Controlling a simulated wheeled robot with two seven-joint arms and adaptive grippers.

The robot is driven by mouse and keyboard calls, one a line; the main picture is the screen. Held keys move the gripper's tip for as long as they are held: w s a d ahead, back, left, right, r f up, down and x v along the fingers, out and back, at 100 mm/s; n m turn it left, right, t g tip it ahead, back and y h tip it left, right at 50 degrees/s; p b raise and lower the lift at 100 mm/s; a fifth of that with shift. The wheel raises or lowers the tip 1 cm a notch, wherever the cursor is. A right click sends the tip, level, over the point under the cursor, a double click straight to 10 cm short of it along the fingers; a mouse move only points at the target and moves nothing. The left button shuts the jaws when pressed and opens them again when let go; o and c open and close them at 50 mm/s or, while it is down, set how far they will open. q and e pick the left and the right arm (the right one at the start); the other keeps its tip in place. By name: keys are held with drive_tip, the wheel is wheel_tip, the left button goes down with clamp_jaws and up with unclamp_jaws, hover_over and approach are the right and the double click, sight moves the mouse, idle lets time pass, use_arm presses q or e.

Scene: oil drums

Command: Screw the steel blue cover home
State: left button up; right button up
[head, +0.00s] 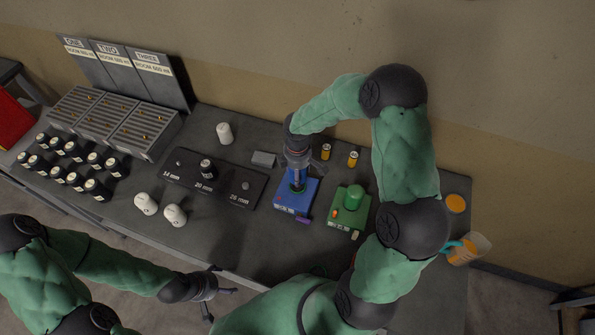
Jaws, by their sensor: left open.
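My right gripper (298,180) points down over the blue box (288,200) in the middle of the table. A narrow blue upright part (297,179) shows between its fingers, above a green ring on the box. I cannot tell whether this part is the steel blue cover, or whether the fingers grip it. The gripper hides its top. My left gripper (222,292) is open and empty, in front of the table's front edge at the lower left.
A green box (349,211) with a domed top stands right of the blue box. A dark size-marked board (226,184) lies left. White bottles (146,203), small orange-topped cans (326,151) and a jug (467,249) stand around. Ribbed trays (145,131) and dark jars fill the left end.

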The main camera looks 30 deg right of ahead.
drive_tip(key=shift+f+b, duration=1.25)
drive_tip(key=shift+f, duration=0.2)
drive_tip(key=shift+w, duration=0.1)
drive_tip(key=shift+f, duration=0.2)
drive_tip(key=shift+f+b, duration=0.3)
drive_tip(key=shift+b, duration=0.1)
drive_tip(key=shift+f+b, duration=0.45)
drive_tip(key=shift+f, duration=0.15)
idle(0.3)
